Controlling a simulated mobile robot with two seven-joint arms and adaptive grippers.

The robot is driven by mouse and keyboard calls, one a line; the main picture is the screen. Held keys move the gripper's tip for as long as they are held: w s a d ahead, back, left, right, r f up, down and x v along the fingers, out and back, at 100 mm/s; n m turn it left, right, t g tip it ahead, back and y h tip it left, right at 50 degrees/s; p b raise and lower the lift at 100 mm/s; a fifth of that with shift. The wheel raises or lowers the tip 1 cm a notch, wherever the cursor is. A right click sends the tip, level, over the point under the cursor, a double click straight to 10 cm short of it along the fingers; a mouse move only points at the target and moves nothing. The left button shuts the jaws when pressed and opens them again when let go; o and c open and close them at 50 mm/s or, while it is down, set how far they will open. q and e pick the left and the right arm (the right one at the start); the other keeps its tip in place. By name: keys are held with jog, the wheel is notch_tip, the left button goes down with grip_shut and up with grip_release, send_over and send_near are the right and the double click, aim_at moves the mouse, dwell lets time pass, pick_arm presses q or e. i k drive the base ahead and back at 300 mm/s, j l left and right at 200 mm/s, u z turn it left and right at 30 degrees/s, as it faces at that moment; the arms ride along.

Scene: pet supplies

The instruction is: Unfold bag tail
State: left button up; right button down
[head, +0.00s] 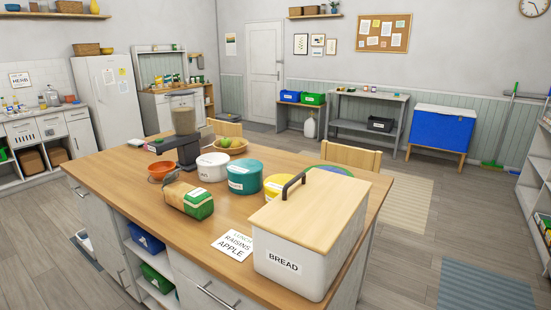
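A brown paper bag (181,193) with a green, white-labelled end (199,206) lies on its side on the wooden counter (150,206), left of the middle. Its darker, narrow end (170,178) points up and left toward an orange bowl; it looks gathered or folded, but is too small to tell exactly. Neither of my grippers shows in the head view, and no arm reaches over the counter.
Counter left of the bag is clear.

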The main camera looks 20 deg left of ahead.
aim_at(170, 177)
jog(key=u, duration=1.25)
